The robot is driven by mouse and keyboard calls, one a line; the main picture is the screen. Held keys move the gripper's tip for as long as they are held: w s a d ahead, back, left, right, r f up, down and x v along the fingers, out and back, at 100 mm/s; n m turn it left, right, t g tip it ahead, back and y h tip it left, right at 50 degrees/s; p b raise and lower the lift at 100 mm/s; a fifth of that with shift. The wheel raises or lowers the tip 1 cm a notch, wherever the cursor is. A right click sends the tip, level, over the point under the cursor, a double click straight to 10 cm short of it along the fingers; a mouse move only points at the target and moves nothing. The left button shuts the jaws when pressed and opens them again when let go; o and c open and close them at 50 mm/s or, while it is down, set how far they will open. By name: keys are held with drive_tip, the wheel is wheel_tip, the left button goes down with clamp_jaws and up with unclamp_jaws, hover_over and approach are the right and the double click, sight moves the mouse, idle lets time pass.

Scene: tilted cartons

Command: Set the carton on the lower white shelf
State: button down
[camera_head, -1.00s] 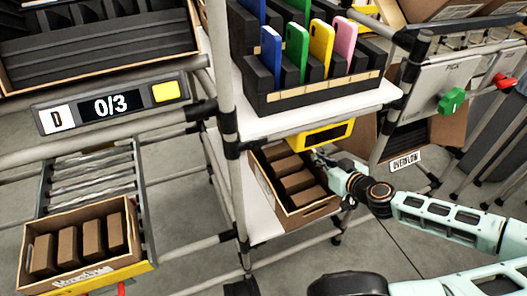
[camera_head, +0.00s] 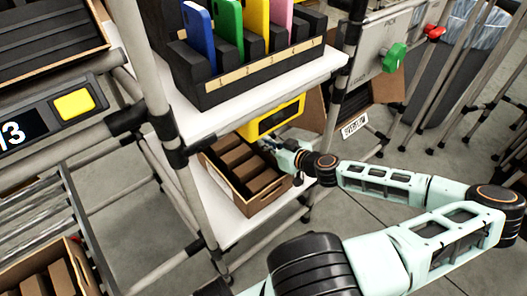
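An open brown carton (camera_head: 263,197) with several brown boxes inside is at the lower white shelf (camera_head: 222,217), under the upper shelf. It appears to sit on or just above the shelf surface; I cannot tell if its whole base touches. My gripper (camera_head: 273,147) is at the carton's right rear rim, reaching in from the right. Its fingertips are small and partly hidden, so I cannot tell whether they are shut on the carton wall. Bare white shelf shows in front and to the left of the carton.
The upper white shelf (camera_head: 215,120) holds a black rack (camera_head: 225,92) with coloured phone-like items. A yellow-framed display (camera_head: 270,118) hangs just above the carton. A grey post (camera_head: 150,60) stands left. Another carton (camera_head: 45,278) is at the lower left. A green knob (camera_head: 392,57) is at right.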

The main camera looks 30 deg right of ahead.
wheel_tip(320, 180, down, 3)
drive_tip(key=shift+r+b, duration=0.1)
drive_tip(key=shift+b, duration=0.35)
drive_tip(key=c, duration=2.2)
unclamp_jaws()
drive_tip(key=shift+o, duration=0.2)
drive_tip(key=p+v, duration=0.3)
drive_tip(key=v, duration=0.8)
drive_tip(key=shift+s+r, duration=0.2)
drive_tip(key=shift+s, duration=0.3)
drive_tip(key=shift+s+d, duration=0.1)
